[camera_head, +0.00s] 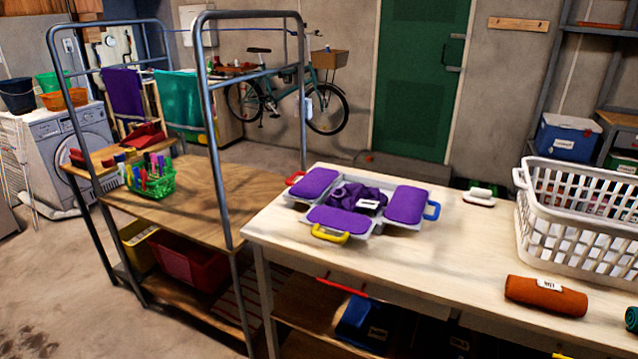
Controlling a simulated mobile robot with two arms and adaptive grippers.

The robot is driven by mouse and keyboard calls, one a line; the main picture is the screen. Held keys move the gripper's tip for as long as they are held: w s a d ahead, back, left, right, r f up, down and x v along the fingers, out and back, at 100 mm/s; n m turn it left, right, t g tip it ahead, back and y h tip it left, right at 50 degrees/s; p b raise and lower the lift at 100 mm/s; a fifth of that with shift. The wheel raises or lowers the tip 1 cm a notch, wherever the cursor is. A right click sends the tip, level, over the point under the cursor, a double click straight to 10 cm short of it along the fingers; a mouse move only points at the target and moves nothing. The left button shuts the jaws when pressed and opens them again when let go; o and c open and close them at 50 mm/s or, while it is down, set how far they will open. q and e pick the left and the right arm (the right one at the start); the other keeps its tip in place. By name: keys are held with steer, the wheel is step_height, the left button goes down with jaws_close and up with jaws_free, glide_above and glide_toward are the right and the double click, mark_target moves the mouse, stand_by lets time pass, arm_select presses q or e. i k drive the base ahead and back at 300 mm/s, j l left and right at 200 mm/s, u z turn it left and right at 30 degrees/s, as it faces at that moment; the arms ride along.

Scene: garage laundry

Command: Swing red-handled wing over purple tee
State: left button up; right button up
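A light grey folding board with hinged wings (384,228) lies on the pale wooden table. Its red-handled wing (313,183) is at the left, with a purple top, and lies open and outward; the red handle (294,178) points left. A blue-handled wing (406,204) lies out at the right and a yellow-handled wing (340,220) at the front, both with purple tops. The purple tee (352,193) is a bunched dark purple cloth with a white label in the middle, uncovered. Neither of my grippers is in view.
A white laundry basket (575,220), a rolled orange-brown towel (545,296) and a small white-topped brush-like item (480,195) are on the table's right. A metal-framed cart (205,190) holding a green basket of coloured items (150,178) stands left.

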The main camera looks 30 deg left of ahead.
mark_target(313, 182)
steer(key=j+z, duration=0.15)
steer(key=z, duration=0.2)
steer(key=j+z, duration=0.1)
steer(key=z, duration=0.25)
steer(key=k+j+z, duration=0.25)
steer(key=j, duration=0.25)
steer(key=k+j+z, duration=0.2)
steer(key=j, duration=0.3)
steer(key=k+j+z, duration=0.1)
steer(key=j+z, duration=0.15)
steer(key=j, duration=0.2)
steer(key=k+j+z, duration=0.2)
steer(key=k+j, duration=0.1)
steer(key=j, duration=0.15)
